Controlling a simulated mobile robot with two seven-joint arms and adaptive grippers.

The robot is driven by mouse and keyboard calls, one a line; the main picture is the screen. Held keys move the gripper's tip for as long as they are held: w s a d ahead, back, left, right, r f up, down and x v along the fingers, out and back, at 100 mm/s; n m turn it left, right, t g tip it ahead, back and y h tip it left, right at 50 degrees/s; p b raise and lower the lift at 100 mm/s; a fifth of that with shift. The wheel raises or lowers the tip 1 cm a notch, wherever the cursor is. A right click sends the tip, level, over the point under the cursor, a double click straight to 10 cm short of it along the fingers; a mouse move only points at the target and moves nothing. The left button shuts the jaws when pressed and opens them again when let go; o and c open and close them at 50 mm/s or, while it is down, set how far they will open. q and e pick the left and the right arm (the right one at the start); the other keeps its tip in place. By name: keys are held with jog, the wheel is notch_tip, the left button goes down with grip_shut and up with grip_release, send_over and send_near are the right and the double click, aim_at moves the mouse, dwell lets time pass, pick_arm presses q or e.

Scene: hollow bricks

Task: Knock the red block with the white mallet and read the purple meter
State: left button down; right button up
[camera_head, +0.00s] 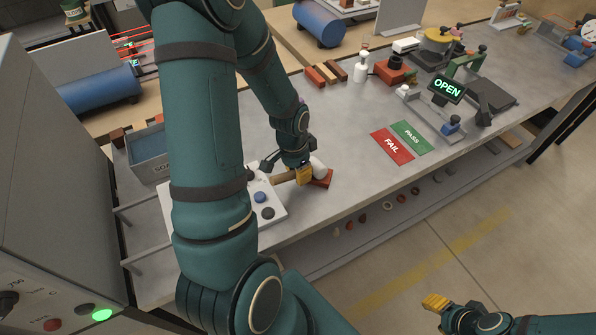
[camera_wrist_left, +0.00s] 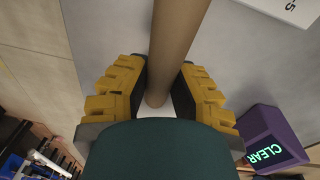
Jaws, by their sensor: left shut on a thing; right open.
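My left gripper (camera_head: 303,175) is shut on the tan handle of the white mallet (camera_head: 319,167), low over the bench. In the left wrist view the handle (camera_wrist_left: 177,45) runs between the yellow fingers (camera_wrist_left: 160,98). The red block (camera_head: 323,180) lies on the bench just by the mallet head, partly hidden by gripper and mallet; I cannot tell whether they touch. The purple meter (camera_wrist_left: 270,138) shows in the left wrist view with green lettering "CLEAR"; I cannot make it out in the head view. My right gripper (camera_head: 437,303) is open and empty, off the bench's front side.
A white board (camera_head: 277,209) with blue and dark round pieces lies left of the block. Red FAIL (camera_head: 391,147) and green PASS (camera_head: 411,136) mats lie to the right. An OPEN sign (camera_head: 447,88) stands beyond. Bench is clear between block and mats.

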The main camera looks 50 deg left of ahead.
pick_arm(q)
jog(key=shift+r+p, duration=2.65)
jog(key=shift+r, duration=0.85)
